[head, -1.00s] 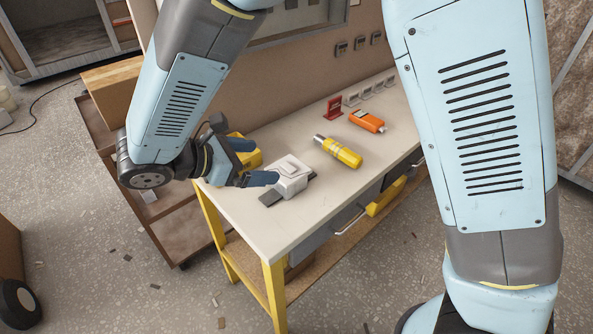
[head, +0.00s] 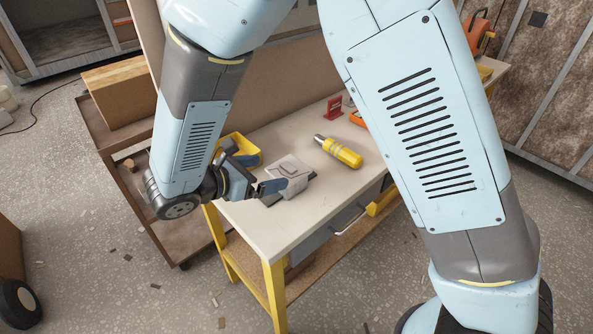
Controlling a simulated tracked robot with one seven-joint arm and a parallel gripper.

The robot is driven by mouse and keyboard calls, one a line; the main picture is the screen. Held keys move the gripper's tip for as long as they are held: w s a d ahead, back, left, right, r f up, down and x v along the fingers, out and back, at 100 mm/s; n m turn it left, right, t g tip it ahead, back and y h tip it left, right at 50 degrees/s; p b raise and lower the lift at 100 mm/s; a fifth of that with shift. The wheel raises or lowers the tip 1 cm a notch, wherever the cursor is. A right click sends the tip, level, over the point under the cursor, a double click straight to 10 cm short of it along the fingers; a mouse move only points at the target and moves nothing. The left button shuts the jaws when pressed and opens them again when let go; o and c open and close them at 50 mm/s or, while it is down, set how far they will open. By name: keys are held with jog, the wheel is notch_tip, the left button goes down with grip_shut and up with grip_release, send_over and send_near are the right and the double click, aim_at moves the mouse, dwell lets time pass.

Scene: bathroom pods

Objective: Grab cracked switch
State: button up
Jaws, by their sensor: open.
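The switch (head: 296,178) is a small pale grey-white box with a raised rocker on its top. The nearer finger overlaps the switch's near left part in the picture. The jaws are open; whether they touch the switch cannot be told. Any crack is too small to make out.
The workbench (head: 262,233) holds a yellow cylindrical tool (head: 339,152), a red stand (head: 334,108) and a yellow bin (head: 244,149) behind my gripper. A brown cart (head: 150,215) stands at left. My arm hides part of the bench's right side.

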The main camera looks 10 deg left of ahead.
aim_at(285, 169)
jog(key=shift+x, duration=2.65)
jog(key=shift+s, duration=0.15)
jog(key=c, duration=0.7)
